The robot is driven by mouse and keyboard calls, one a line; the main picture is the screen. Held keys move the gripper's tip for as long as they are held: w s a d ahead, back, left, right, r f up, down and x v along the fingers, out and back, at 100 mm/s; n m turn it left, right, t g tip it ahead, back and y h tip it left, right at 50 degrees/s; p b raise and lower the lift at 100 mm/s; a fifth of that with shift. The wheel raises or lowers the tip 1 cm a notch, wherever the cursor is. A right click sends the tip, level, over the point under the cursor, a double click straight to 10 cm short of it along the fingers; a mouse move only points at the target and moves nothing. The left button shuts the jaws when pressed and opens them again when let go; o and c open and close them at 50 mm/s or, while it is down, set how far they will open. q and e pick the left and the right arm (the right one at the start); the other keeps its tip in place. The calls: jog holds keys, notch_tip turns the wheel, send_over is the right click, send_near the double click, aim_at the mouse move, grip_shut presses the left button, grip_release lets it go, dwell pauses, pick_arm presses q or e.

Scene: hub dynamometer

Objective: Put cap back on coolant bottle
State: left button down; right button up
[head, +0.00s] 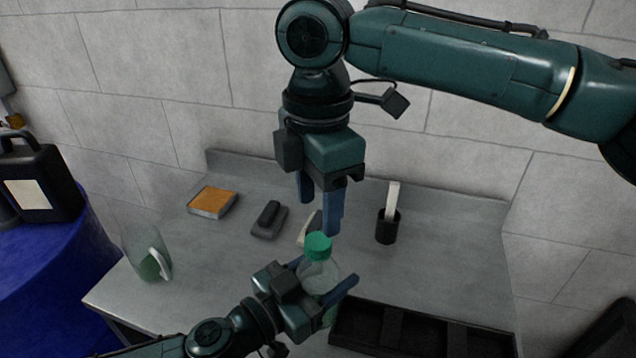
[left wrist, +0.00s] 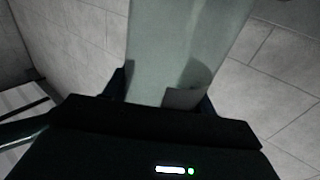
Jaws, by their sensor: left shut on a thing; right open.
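The coolant bottle (head: 318,276) is clear with some green low down, and stands roughly upright near the front of the bench. My left gripper (head: 336,282) is shut around its body; the bottle's pale body (left wrist: 185,50) also fills the middle of the left wrist view. The green cap (head: 318,246) sits at the top of the bottle; I cannot tell whether it is screwed on. My right gripper (head: 320,208) is open above the cap, fingers pointing down, apart from it and holding nothing.
On the grey bench (head: 220,265) are a clear jug (head: 146,255) with green liquid, an orange-topped box (head: 212,202), a dark object (head: 268,220) and a black cup (head: 387,230) with a white item. A black tray (head: 420,335) lies at front right. A black canister (head: 38,180) stands on a blue drum (head: 50,270).

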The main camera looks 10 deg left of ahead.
aim_at(318, 240)
notch_tip(318, 240, down, 6)
jog(key=shift+f, duration=0.1)
jog(key=shift+c, duration=0.4)
jog(key=c, duration=0.9)
jog(key=o, duration=1.1)
notch_tip(318, 240, up, 12)
jog(key=shift+r, duration=0.15)
